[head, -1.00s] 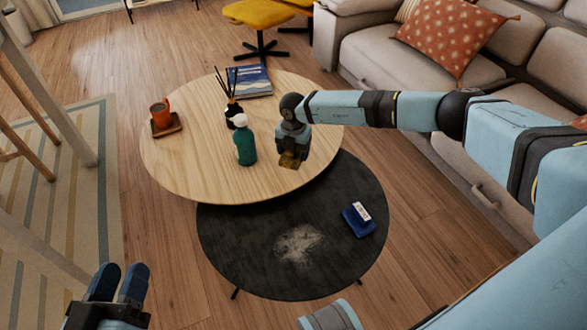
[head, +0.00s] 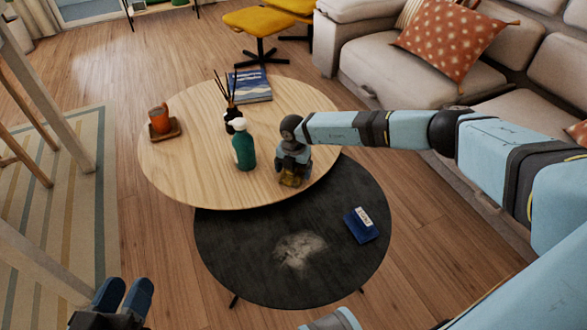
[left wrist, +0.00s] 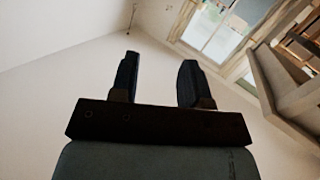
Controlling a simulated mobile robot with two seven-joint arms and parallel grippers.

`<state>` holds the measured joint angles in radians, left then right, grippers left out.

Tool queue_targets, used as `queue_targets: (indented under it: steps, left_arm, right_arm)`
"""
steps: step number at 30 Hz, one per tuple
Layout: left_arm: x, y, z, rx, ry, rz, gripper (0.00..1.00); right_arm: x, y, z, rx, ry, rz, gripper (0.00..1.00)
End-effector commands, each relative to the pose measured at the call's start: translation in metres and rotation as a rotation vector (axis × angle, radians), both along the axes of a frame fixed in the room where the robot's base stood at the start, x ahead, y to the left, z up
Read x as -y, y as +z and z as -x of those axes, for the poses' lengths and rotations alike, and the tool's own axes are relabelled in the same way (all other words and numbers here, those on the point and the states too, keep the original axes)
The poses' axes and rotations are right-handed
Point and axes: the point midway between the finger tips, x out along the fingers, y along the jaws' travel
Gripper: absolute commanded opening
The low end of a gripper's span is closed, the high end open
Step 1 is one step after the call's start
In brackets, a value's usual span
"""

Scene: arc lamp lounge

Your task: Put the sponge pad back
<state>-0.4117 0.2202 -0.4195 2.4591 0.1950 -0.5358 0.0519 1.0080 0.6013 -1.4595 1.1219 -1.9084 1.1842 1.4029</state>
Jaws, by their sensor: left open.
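The sponge pad (head: 290,181), a small yellow-brown piece, shows at the lower end of my right gripper (head: 291,175) in the head view. The right gripper points down over the near right part of the light wooden table (head: 190,185) and appears shut on the pad. Its fingers are mostly hidden, and I cannot tell whether the pad touches the tabletop. My left gripper (head: 123,294) is open and empty at the lower left, away from the tables. Its two fingers also show apart in the left wrist view (left wrist: 157,80).
The lower black table (head: 225,250) holds a pale dusty patch (head: 299,249) and a blue packet (head: 361,226).

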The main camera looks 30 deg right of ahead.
Motion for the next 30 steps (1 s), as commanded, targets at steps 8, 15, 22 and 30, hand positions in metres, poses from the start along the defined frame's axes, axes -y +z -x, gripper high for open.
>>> queue_targets:
  steps: [8,15,22,30]
  left_arm:
    - [0.0,0.0,0.0,0.0,0.0,-0.001,0.43]
    - [-0.001,0.018,-0.001,0.036,0.014,0.023,0.43]
    - [-0.003,0.046,-0.001,0.115,0.044,0.067,0.43]
    - [-0.005,0.065,0.0,0.175,0.064,0.097,0.43]
  right_arm:
    - [0.0,0.001,0.0,0.0,0.0,0.0,0.95]
    - [0.0,0.028,0.0,0.001,-0.001,-0.001,0.95]
    - [0.0,0.079,-0.001,0.002,0.001,-0.001,0.95]
    - [0.0,0.117,0.0,0.0,-0.001,0.0,0.95]
